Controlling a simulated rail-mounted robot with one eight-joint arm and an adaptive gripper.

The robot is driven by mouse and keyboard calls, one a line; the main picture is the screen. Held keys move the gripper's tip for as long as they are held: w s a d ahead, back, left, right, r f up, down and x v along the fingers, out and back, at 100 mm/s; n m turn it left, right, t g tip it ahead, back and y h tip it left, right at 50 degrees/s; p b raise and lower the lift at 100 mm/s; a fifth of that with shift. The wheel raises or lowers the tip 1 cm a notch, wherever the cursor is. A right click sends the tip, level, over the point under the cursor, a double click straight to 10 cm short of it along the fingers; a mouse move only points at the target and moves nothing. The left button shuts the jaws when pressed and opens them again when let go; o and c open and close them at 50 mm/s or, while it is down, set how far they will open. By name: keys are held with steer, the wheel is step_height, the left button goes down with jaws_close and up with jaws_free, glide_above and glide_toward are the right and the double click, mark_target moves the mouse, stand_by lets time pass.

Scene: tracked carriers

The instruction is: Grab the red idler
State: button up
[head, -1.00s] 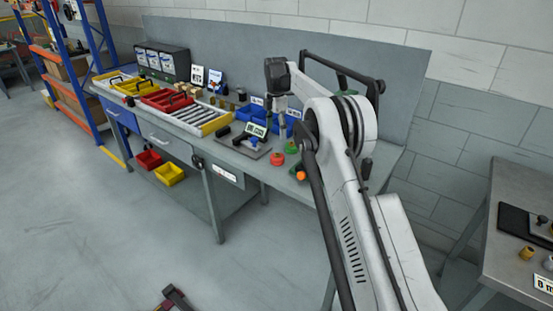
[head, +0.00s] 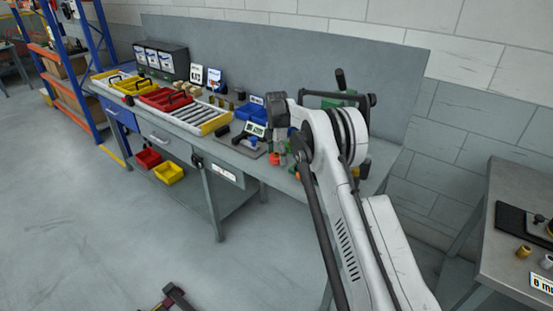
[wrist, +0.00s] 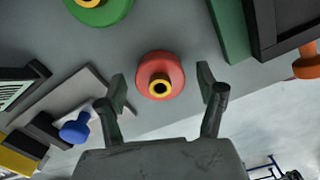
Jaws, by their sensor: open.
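The red idler (wrist: 160,72) is a round red wheel with a yellow hub and a dark bore. In the wrist view it lies on the grey bench top between and just beyond my gripper's fingertips. In the head view the red idler (head: 277,159) shows partly, beside my arm. My gripper (wrist: 162,85) is open, with one finger on each side of the idler in the picture and nothing held. I cannot tell its height above the bench. In the head view my arm hides most of the gripper.
A green wheel (wrist: 100,8) lies beyond the idler. A plate with a blue knob (wrist: 75,128) is at left, a green and dark block (wrist: 230,30) at upper right, and an orange part (wrist: 307,66) at the right edge. The bench edge runs below the idler.

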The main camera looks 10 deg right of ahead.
steer(key=shift+f, duration=0.1)
steer(key=c, duration=1.6)
steer(key=shift+o, duration=0.2)
